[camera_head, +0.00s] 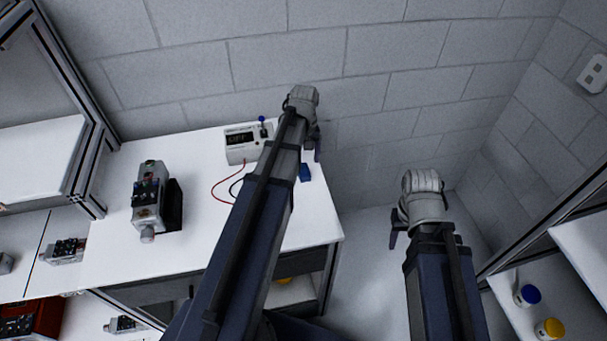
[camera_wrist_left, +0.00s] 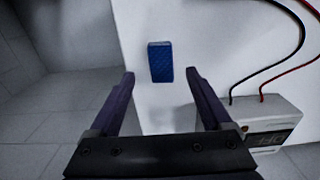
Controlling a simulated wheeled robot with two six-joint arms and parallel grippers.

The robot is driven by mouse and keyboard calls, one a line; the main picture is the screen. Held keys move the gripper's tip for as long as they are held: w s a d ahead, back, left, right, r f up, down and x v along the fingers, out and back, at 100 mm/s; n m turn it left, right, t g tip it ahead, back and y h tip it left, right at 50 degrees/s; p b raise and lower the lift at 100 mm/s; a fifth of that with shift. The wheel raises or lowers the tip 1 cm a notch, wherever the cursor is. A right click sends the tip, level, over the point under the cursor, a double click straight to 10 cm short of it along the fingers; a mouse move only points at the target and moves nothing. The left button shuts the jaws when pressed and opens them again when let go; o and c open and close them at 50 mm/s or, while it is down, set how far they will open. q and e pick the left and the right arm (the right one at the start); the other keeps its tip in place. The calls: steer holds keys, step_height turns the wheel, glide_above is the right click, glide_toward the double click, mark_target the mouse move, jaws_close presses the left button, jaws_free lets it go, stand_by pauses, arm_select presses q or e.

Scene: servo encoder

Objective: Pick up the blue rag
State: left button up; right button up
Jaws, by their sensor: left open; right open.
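The blue rag (camera_head: 305,172) is a small folded blue block lying on the white table near its right edge. It also shows in the left wrist view (camera_wrist_left: 160,61), just beyond and between my left fingertips. My left gripper (camera_head: 313,143) reaches over the table near the rag; it is open and empty. Its two fingers show apart in the left wrist view (camera_wrist_left: 160,76). My right gripper (camera_head: 397,228) is beyond the table's right side, over the floor, with nothing seen in it. Part of its jaws is hidden in the head view.
A white meter box (camera_head: 242,145) with red and black leads stands at the table's back, close to my left arm. A grey servo unit (camera_head: 150,200) stands on the left of the white table (camera_head: 200,250). A shelf with blue-lidded and yellow-lidded jars (camera_head: 526,296) is at right.

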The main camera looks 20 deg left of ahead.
mark_target(304, 170)
arm_select(q)
step_height(304, 170, down, 5)
steer(key=b, duration=0.4)
steer(key=shift+a+r, duration=0.1)
steer(key=shift+r, duration=0.15)
steer(key=shift+c, duration=0.2)
jaws_close()
